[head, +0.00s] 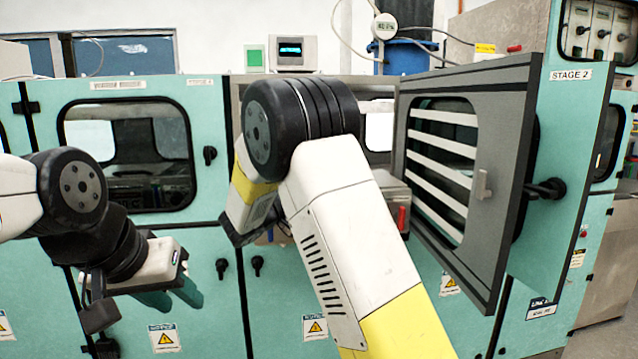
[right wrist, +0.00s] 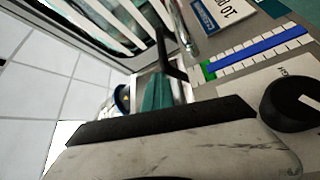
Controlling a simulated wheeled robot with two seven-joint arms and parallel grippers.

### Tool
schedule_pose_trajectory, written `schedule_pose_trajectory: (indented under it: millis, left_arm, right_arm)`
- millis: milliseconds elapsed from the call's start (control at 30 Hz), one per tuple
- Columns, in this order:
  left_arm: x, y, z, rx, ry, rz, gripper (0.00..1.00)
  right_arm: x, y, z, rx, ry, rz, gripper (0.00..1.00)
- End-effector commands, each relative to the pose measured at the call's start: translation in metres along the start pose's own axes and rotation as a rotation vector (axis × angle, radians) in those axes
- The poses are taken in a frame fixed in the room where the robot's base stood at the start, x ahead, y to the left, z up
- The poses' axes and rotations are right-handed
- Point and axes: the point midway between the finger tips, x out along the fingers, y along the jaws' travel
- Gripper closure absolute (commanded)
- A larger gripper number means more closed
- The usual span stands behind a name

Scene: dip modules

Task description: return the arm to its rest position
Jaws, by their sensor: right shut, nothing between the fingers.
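My left gripper (head: 169,301) hangs at the left in the head view, in front of the teal cabinet. Its two teal fingers are apart, and nothing shows between them. My right arm rises through the middle of the head view and bends at a black joint; its hand is hidden behind the arm there. In the right wrist view the teal fingers of my right gripper (right wrist: 157,92) are together and hold nothing. They are near a panel with a blue and green strip (right wrist: 255,50).
A grey door with a slatted window (head: 510,150) stands open to the right of my right arm. Teal cabinets (head: 215,230) with knobs and dark windows line the front. A grey box with a red handle (head: 393,188) shows behind my right arm. A monitor (head: 292,52) stands on top.

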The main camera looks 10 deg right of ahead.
Motion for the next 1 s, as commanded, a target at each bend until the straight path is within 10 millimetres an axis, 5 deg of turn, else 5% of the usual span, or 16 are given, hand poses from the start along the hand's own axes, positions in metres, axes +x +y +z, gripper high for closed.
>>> schedule_pose_trajectory:
  millis: [33,400,600,667,833,1000]
  left_arm:
    - [0.000,0.000,0.000,0.000,0.000,0.000,0.64]
    - [0.000,0.000,0.000,0.000,0.000,0.000,0.64]
    - [0.000,0.000,0.000,0.000,0.000,0.000,0.64]
    - [0.000,0.000,0.000,0.000,0.000,0.000,0.64]
    - [0.000,0.000,0.000,0.000,0.000,0.000,0.64]
    - [0.000,0.000,0.000,0.000,0.000,0.000,0.64]
  right_arm:
    - [-0.012,-0.015,0.005,-0.024,-0.001,-0.033,1.00]
    - [-0.068,-0.004,0.001,-0.007,0.005,-0.010,1.00]
    - [-0.068,-0.001,0.013,-0.020,-0.041,-0.042,1.00]
    - [-0.057,-0.002,0.030,-0.041,-0.094,-0.092,1.00]
    - [-0.022,-0.011,0.122,-0.123,-0.337,-0.405,1.00]
    - [-0.033,-0.018,0.209,-0.126,-0.509,-0.800,1.00]
